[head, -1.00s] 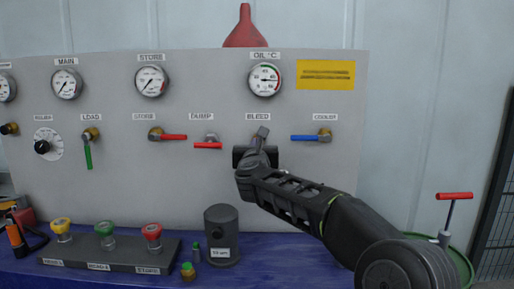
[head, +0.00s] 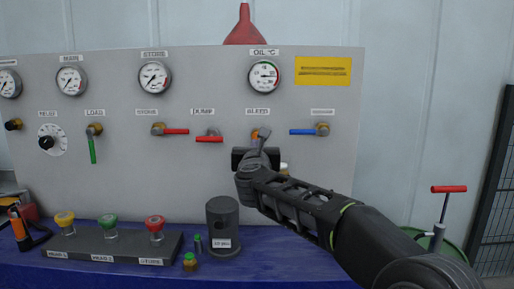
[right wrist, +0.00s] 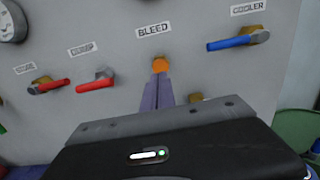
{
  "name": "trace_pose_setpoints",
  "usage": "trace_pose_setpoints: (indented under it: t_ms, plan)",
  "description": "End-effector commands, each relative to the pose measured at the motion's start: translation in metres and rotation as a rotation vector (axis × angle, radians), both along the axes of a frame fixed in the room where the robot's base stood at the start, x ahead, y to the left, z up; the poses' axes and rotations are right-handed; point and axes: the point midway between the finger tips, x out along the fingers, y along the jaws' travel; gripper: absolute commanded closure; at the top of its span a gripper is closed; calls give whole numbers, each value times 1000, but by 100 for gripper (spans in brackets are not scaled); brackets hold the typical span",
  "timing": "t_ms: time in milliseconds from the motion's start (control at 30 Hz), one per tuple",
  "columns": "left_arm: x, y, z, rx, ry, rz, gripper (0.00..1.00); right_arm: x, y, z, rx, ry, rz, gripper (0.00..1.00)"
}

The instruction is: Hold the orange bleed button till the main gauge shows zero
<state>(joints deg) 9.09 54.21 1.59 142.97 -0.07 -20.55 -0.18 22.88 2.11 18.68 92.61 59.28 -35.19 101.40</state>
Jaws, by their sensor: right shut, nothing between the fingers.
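The orange bleed button (right wrist: 160,65) is on the grey panel just below the BLEED label. In the head view only a sliver of the button (head: 254,134) shows beside my fingers. My right gripper (right wrist: 159,80) is shut and empty, its fingertips right at the button's lower edge in the right wrist view. I cannot tell whether they touch or press it. The main gauge (head: 71,80) is at the panel's upper left, a white dial with a dark needle, too small to read surely. My left gripper is not in view.
Red-handled valves stand left of the button, the nearest under DUMP (head: 209,138). A blue cooler lever (head: 304,132) is to its right. Below, on the blue bench (head: 120,272), are a dark cylinder (head: 222,225) and a block with colored knobs (head: 130,249).

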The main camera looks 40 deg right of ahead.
Motion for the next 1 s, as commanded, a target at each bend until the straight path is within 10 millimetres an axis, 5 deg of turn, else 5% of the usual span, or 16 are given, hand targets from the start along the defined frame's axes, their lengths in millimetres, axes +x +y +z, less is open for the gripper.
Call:
trace_pose_setpoints:
  t_ms: [400, 1000]
  plan:
    - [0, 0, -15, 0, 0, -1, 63, -51, 40, 1, -1, -3, 2, 100]
    - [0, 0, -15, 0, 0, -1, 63, -55, 43, 1, 0, -2, 2, 100]
